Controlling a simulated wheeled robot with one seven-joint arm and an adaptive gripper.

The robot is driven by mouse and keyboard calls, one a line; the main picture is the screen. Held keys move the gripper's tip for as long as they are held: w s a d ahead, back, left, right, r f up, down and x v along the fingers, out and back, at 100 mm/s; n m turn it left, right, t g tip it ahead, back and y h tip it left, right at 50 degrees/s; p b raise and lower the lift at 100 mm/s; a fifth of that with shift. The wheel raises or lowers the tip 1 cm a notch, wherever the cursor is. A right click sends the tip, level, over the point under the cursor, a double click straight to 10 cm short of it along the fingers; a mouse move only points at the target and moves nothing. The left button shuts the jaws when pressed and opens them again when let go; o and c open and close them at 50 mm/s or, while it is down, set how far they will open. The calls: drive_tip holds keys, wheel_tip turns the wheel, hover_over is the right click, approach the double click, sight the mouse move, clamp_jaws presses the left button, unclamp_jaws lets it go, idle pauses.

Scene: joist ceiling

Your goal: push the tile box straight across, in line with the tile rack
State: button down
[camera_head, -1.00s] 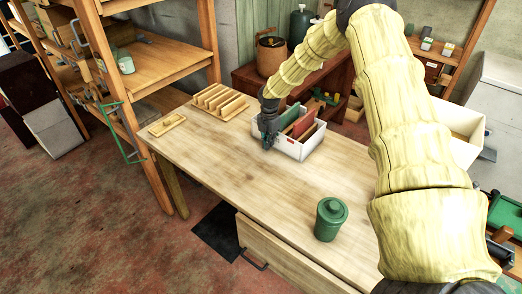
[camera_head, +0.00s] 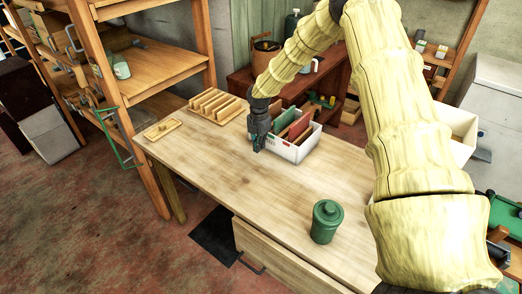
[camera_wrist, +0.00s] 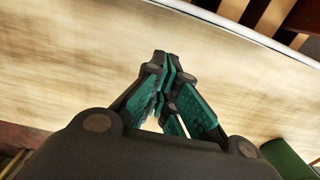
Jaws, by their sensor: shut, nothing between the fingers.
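The tile box (camera_head: 302,152) is an open white box with upright green and reddish tiles, on the wooden table. The tile rack (camera_head: 204,113), a slatted wooden rack, stands to its left near the table's back edge. My gripper (camera_head: 257,149) is shut and empty, pointing down at the box's left end. It hides part of that end; I cannot tell whether it touches. In the wrist view its teal-padded fingers (camera_wrist: 165,92) are together over the bare tabletop.
A green lidded canister (camera_head: 326,222) stands on the table's front right. A small wooden tray (camera_head: 163,129) lies at the back left corner. The tabletop (camera_head: 235,175) in front of the box is clear. Wooden shelving (camera_head: 160,70) stands behind on the left.

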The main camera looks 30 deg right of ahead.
wheel_tip(320, 180, up, 7)
drive_tip(key=b, duration=0.1)
drive_tip(key=shift+f, duration=0.15)
